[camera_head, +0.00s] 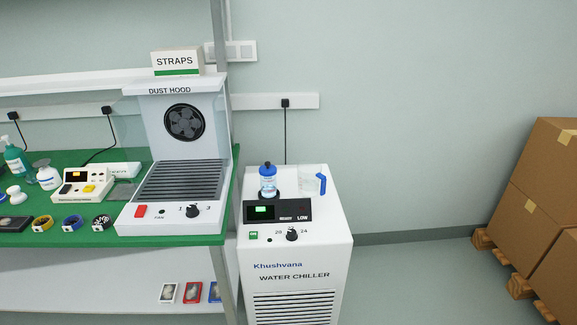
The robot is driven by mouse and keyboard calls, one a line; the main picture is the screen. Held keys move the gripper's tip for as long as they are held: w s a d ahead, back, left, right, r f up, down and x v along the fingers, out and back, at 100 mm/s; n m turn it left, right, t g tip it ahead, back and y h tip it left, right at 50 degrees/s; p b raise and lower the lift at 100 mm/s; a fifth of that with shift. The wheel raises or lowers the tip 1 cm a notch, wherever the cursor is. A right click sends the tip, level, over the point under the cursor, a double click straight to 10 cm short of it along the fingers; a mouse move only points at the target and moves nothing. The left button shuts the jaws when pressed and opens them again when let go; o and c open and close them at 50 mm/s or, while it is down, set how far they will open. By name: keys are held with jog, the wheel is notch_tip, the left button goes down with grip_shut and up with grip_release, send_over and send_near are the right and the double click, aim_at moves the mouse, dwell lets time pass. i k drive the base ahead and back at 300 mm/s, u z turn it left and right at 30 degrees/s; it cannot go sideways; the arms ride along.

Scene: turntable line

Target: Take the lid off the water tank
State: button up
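The white water chiller (296,258) stands on the floor right of the bench. On its top, at the left, a small clear cylinder with a blue band (268,184) stands upright in a dark ring. It looks like the water tank. A blue lid with a dark knob (267,167) sits on top of it. A clear jug with a blue handle (321,184) stands to its right, apart from it. My gripper is not in view.
A green bench (100,236) with a dust hood (178,195) and several small items is on the left, close beside the chiller. Cardboard boxes (535,215) on pallets stand at the right. The floor (430,285) between chiller and boxes is clear.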

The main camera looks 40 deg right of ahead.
aim_at(268, 169)
jog(key=z, duration=0.05)
jog(key=i, duration=0.6)
jog(key=u, duration=0.9)
